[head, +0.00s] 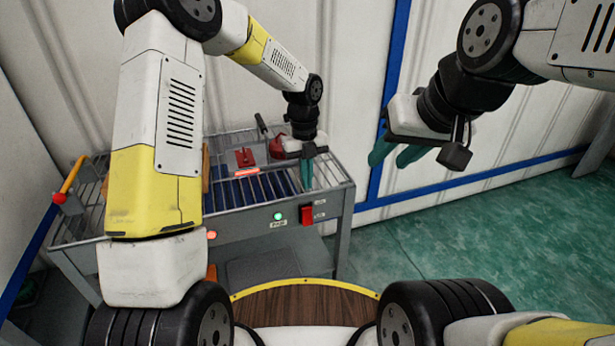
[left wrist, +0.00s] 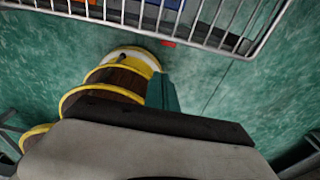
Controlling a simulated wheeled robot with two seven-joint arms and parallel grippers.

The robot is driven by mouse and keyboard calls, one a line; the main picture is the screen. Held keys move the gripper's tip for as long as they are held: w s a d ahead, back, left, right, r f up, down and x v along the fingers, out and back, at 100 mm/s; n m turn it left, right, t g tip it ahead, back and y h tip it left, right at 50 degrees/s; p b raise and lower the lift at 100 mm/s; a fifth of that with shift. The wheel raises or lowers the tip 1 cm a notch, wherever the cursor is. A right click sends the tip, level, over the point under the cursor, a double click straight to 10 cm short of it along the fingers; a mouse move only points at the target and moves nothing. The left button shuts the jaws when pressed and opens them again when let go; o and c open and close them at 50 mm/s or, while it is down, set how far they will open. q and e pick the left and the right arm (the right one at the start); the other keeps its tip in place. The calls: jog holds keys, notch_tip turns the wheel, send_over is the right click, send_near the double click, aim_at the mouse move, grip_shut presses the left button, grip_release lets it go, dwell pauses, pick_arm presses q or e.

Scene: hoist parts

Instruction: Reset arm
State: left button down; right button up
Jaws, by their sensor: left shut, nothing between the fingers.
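My left gripper (head: 307,174) has teal fingers pointing down over the right end of the metal cart (head: 262,228). Its fingers are together and hold nothing. In the left wrist view the teal fingers (left wrist: 162,92) hang beside the cart's wire rim (left wrist: 190,35). My right gripper (head: 396,156) is raised in front of the white wall, to the right of the cart. Its teal fingers are apart with nothing between them.
The cart carries a red block (head: 244,157), a red part (head: 277,147) partly behind the left gripper, and blue items (head: 240,192). A red switch (head: 307,214) and green light (head: 278,216) are on its front. Green floor (head: 440,240) at the right is clear.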

pick_arm(q)
jog(key=shift+r, duration=0.15)
jog(key=s+a+r+n+t, duration=0.2)
jog(key=s+a+r+n, duration=0.3)
jog(key=r+n, duration=0.35)
jog(key=s+a+r+n+t, duration=0.2)
jog(key=s+a+r+n, duration=0.3)
jog(key=r+n, duration=0.35)
jog(key=s+a+r+n+t+h, duration=0.1)
jog(key=s+a+r+n, duration=0.1)
jog(key=s+n, duration=0.4)
jog(key=s+a+r+n+t, duration=0.2)
jog(key=s+r+n, duration=0.1)
jog(key=s+n, duration=0.4)
jog(key=shift+a+n+t+h, duration=0.3)
jog(key=shift+n+h, duration=0.1)
jog(key=shift+n, duration=0.5)
